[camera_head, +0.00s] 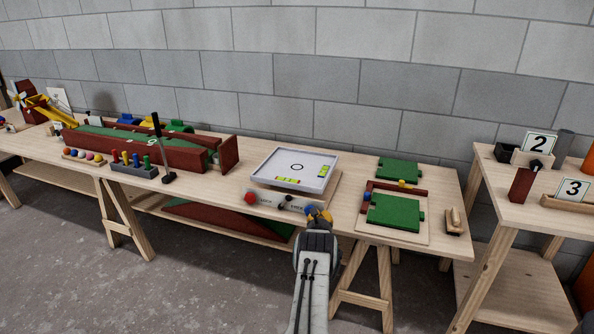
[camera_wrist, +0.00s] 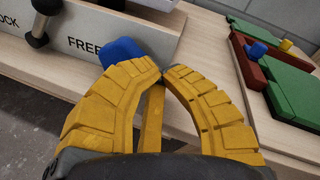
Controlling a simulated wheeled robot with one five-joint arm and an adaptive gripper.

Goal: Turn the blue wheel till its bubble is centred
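The blue wheel (camera_head: 310,209) is on the front of the white levelling tray's base, at its right end. In the wrist view the blue wheel (camera_wrist: 124,49) shows beyond my left finger, partly hidden by it. My yellow gripper (camera_head: 320,217) is in front of the wheel. In the wrist view my gripper's (camera_wrist: 163,68) fingertips nearly meet, with nothing seen between them; whether a finger touches the wheel I cannot tell. The tray (camera_head: 262,166) holds two yellow-green vials, one along the front (camera_head: 289,180) and one at the right side (camera_head: 322,171). Their bubbles are too small to read.
A red wheel (camera_head: 250,198) is at the base's left end. A black-knobbed lever (camera_wrist: 38,39) stands between LOCK and FREE labels. A green panel (camera_head: 394,212) with red strips lies to the right. A dark upright post (camera_head: 158,150) stands left.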

